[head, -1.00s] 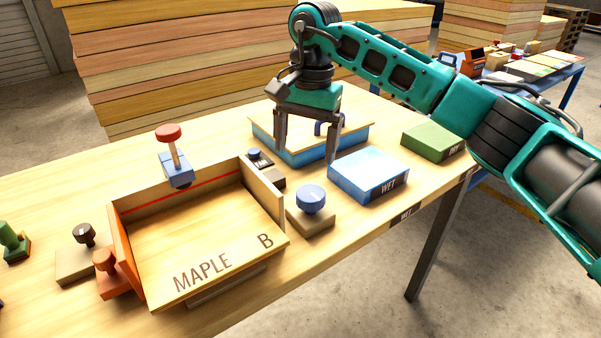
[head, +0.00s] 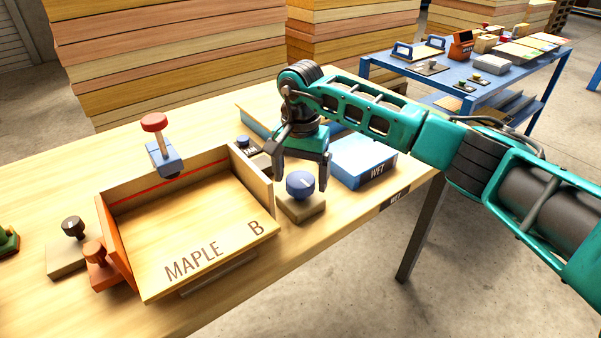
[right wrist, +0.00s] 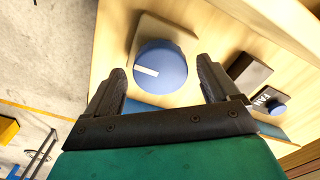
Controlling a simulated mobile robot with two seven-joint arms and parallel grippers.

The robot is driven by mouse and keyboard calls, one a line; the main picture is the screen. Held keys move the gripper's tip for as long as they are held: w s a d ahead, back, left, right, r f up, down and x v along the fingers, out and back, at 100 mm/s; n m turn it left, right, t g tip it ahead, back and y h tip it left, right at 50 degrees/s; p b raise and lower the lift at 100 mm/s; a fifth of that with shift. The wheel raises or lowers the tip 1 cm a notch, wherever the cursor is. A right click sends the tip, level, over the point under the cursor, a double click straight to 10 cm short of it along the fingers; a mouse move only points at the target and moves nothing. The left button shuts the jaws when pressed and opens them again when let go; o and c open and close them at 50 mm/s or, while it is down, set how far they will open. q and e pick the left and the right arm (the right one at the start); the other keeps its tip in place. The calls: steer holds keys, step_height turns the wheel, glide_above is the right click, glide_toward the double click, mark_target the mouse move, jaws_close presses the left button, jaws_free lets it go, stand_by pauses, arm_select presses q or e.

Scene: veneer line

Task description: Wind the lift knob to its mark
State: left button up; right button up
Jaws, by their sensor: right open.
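A large blue knob (head: 300,184) with a white pointer line stands on a beige block (head: 306,209) right of the maple tray. No lift label or mark is readable on it. It also shows in the right wrist view (right wrist: 162,66), between the two fingertips in the picture, with clear gaps on both sides. My right gripper (head: 300,183) is open and points down over this knob, one finger to each side in the head view. How deep the fingertips reach beside the knob I cannot tell. My left gripper is not in view.
The tray marked MAPLE B (head: 190,225) lies left of the knob. A small knob marked FAN (right wrist: 275,107) sits close behind. A blue WET block (head: 362,160) is right of my gripper.

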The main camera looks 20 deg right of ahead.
steer(key=shift+f, duration=0.1)
steer(key=shift+c, duration=0.5)
steer(key=c, duration=1)
steer(key=shift+o, duration=0.2)
steer(key=m+b, duration=0.1)
steer(key=m, duration=0.4)
steer(key=shift+m, duration=0.3)
steer(key=m, duration=0.5)
steer(key=shift+m, duration=0.3)
steer(key=m, duration=1.1)
